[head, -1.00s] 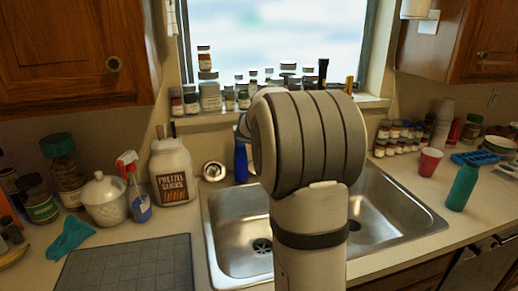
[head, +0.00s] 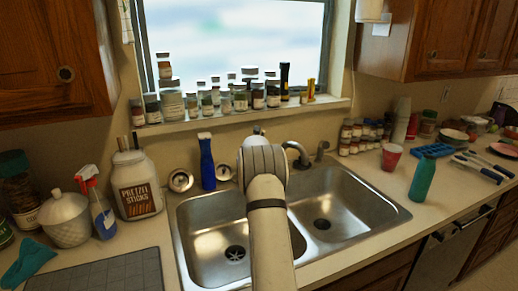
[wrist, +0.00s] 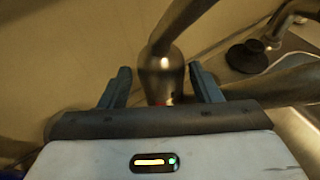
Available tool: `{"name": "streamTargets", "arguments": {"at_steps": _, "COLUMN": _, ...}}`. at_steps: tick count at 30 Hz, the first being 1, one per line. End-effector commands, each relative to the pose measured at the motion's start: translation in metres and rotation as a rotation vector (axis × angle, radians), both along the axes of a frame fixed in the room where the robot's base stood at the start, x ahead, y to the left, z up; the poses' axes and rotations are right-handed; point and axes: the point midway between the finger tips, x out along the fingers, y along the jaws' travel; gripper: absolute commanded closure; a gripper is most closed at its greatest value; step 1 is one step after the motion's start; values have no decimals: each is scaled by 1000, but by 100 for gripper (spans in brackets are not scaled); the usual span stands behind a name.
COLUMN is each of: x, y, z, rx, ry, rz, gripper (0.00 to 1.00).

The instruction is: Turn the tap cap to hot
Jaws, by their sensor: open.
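The tap cap (wrist: 162,75) is a shiny metal cylinder with a lever rising from its top and a small red mark low on its front. In the wrist view it stands between the fingers of my gripper (wrist: 161,88), which is open with one finger on each side. I cannot tell whether either finger touches it. The tap's spout (wrist: 270,82) runs off to the right. My arm hides the cap and most of my gripper there.
The steel double sink (head: 346,205) lies below my arm. A blue bottle (head: 207,162) stands left of the tap. A small metal fitting (head: 321,149) stands right of it. Several jars (head: 240,98) line the window sill behind. In the wrist view, a dark round base (wrist: 246,56) sits right of the cap.

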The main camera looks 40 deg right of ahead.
Motion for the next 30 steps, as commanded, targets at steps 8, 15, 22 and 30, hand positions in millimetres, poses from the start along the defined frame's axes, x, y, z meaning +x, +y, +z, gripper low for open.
{"name": "streamTargets", "arguments": {"at_steps": 8, "x": 17, "y": -18, "z": -8, "rx": 1, "ry": -1, "rz": -3, "gripper": 43}}
{"name": "streamTargets", "arguments": {"at_steps": 15, "x": 20, "y": -21, "z": -12, "rx": 1, "ry": -1, "rz": -3, "gripper": 43}}
{"name": "streamTargets", "arguments": {"at_steps": 22, "x": 20, "y": -21, "z": -12, "rx": 1, "ry": -1, "rz": -3, "gripper": 47}}
{"name": "streamTargets", "arguments": {"at_steps": 30, "x": 20, "y": -21, "z": -12, "rx": 1, "ry": -1, "rz": -3, "gripper": 69}}
